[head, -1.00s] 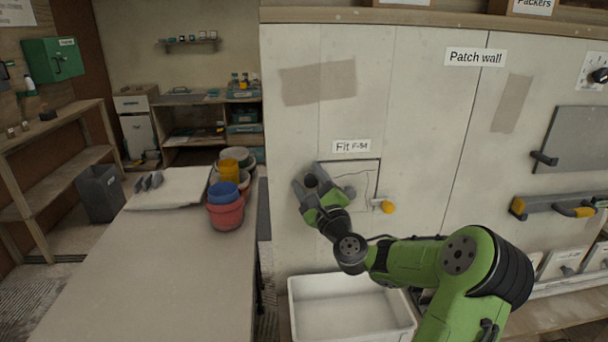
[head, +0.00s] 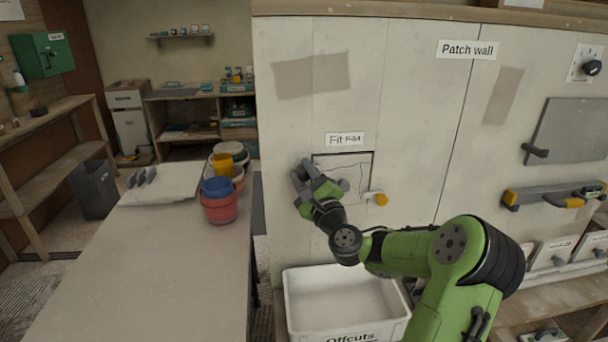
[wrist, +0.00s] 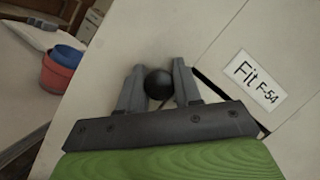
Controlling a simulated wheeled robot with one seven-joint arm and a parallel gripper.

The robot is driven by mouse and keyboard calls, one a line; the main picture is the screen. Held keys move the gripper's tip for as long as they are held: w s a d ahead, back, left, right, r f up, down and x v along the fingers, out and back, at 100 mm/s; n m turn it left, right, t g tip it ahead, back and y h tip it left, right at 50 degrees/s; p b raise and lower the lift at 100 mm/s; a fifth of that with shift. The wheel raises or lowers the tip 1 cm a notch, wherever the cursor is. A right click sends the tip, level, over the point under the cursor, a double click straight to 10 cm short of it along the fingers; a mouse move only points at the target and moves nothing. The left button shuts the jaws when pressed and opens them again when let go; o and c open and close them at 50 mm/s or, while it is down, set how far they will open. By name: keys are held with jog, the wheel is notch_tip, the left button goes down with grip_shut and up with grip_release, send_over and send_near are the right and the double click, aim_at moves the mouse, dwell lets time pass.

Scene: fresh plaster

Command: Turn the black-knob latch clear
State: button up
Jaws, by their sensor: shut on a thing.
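My gripper (head: 303,172) is at the upper left edge of the square hatch panel (head: 352,163) under the "Fit F-54" label (head: 344,139). In the wrist view, a round black knob (wrist: 158,83) sits between the two grey fingers of my gripper (wrist: 158,80), which are shut on it. The fingers hide the knob in the head view, and the latch arm is mostly hidden. A second latch with a yellow knob (head: 380,199) is at the hatch's lower right.
A white offcuts bin (head: 345,310) stands below the hatch. A table (head: 165,270) at the left holds stacked buckets (head: 219,208). A yellow-ended level (head: 550,197) hangs on the wall at the right. The wall left of my gripper is clear.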

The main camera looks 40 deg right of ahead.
jog(key=shift+n+y, duration=0.4)
jog(key=shift+n, duration=0.2)
jog(key=n+p, duration=0.2)
jog(key=n, duration=0.1)
jog(key=shift+g+y, duration=0.4)
jog(key=n, duration=0.2)
jog(key=n+g+y+p, duration=0.1)
jog(key=n, duration=0.1)
jog(key=shift+n+g, duration=0.3)
jog(key=shift+n, duration=0.1)
jog(key=n+g, duration=0.1)
jog(key=n, duration=0.3)
jog(key=shift+f+g+p, duration=0.1)
jog(key=shift+g+p, duration=0.2)
jog(key=shift+n+g+h+b, duration=0.4)
jog(key=shift+n+g, duration=0.6)
jog(key=shift+n, duration=0.7)
jog(key=o, duration=1)
jog(key=shift+o, duration=0.2)
